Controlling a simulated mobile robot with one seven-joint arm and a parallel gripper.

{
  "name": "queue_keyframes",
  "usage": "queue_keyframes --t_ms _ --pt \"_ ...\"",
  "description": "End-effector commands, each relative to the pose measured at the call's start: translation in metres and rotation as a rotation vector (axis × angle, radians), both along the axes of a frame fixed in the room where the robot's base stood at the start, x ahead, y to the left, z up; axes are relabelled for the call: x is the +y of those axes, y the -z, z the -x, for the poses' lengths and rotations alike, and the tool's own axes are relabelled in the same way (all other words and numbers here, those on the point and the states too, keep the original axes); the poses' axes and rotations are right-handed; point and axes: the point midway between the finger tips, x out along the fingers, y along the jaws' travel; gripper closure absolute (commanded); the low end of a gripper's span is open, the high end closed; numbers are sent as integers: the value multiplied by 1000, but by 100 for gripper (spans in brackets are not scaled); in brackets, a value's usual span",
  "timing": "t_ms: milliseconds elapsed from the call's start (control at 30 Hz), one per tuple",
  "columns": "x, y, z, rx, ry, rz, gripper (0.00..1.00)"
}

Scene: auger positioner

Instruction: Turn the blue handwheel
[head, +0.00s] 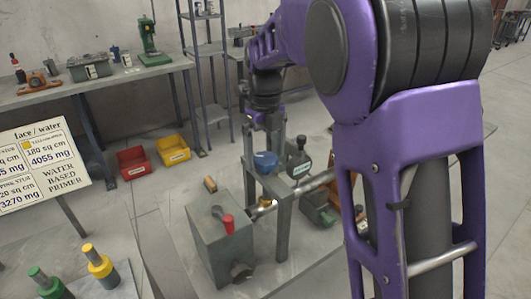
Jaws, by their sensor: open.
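The blue handwheel (265,160) sits near the top of a grey upright frame (248,185) on the machine in the middle of the head view. It is small in the picture, and the frame partly hides it. My gripper (266,126) points down from the end of my purple arm, above the handwheel and close to the frame's top. Its jaws are open with nothing seen between them. The fingertips are small and partly lost against the frame, so I cannot tell the exact gap to the handwheel.
A grey box (221,240) with a red-knobbed lever (228,225) stands in front. A steel shaft (312,183) runs to the right. Red (132,162) and yellow (172,149) bins lie on the floor behind. A sign (42,165) stands left. My arm hides much of the right side.

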Motion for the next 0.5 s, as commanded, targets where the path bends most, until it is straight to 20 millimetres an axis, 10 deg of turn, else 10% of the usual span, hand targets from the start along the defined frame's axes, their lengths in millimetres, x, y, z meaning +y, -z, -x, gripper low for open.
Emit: queue_keyframes --t_ms 300,500 --pt "0 2 0 -1 0 -1 2" --pt "0 2 0 -1 0 -1 38"
